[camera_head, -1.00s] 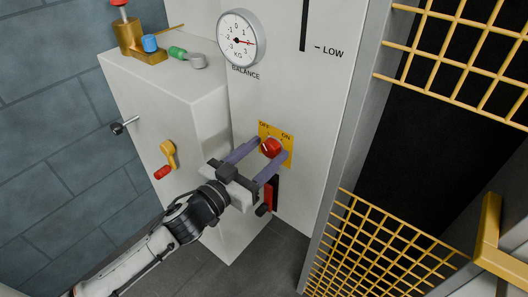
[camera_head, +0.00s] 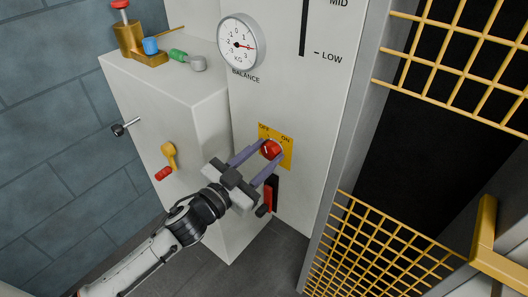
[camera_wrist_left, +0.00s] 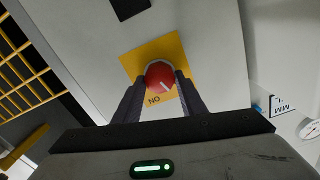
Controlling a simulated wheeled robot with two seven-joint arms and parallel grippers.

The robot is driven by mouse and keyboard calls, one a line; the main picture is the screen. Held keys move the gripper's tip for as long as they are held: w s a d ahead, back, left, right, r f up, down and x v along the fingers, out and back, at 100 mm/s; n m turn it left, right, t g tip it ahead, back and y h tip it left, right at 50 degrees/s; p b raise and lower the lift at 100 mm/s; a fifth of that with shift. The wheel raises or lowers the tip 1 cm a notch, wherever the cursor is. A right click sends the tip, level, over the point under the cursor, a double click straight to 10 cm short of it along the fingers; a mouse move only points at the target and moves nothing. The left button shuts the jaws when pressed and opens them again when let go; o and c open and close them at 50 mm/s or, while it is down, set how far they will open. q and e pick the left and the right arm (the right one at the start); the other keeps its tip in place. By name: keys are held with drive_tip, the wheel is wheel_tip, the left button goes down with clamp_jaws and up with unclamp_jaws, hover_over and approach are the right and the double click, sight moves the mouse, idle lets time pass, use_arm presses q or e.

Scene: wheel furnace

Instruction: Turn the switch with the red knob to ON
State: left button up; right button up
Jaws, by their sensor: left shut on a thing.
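The red knob (camera_head: 271,149) sits on a yellow plate (camera_head: 287,158) marked OFF at left and ON at right, on the pale cabinet front. My left gripper (camera_head: 268,151) is shut on the knob, with one finger on each side. In the left wrist view, the knob (camera_wrist_left: 159,75) is between the two fingertips (camera_wrist_left: 160,80), and its white mark points to the lower right, beside the upside-down ON label. The OFF label is hidden there. My right gripper is not in view.
A red-handled lever (camera_head: 268,197) is just below the gripper. A balance dial (camera_head: 240,43) is above. A grey box (camera_head: 190,90) with a yellow crank (camera_head: 169,156) stands at left. Yellow mesh (camera_head: 380,250) is at right.

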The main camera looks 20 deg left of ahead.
use_arm(q)
drive_tip(key=shift+m, duration=0.9)
drive_tip(key=m+p, duration=0.1)
drive_tip(key=m, duration=0.2)
drive_tip(key=shift+d+m, duration=0.1)
drive_tip(key=shift+m, duration=0.3)
drive_tip(key=m, duration=0.4)
drive_tip(key=shift+d+f+m+p, duration=0.1)
drive_tip(key=shift+m+p, duration=0.25)
drive_tip(key=shift+m, duration=0.35)
drive_tip(key=o, duration=1)
drive_tip(key=shift+s, duration=0.1)
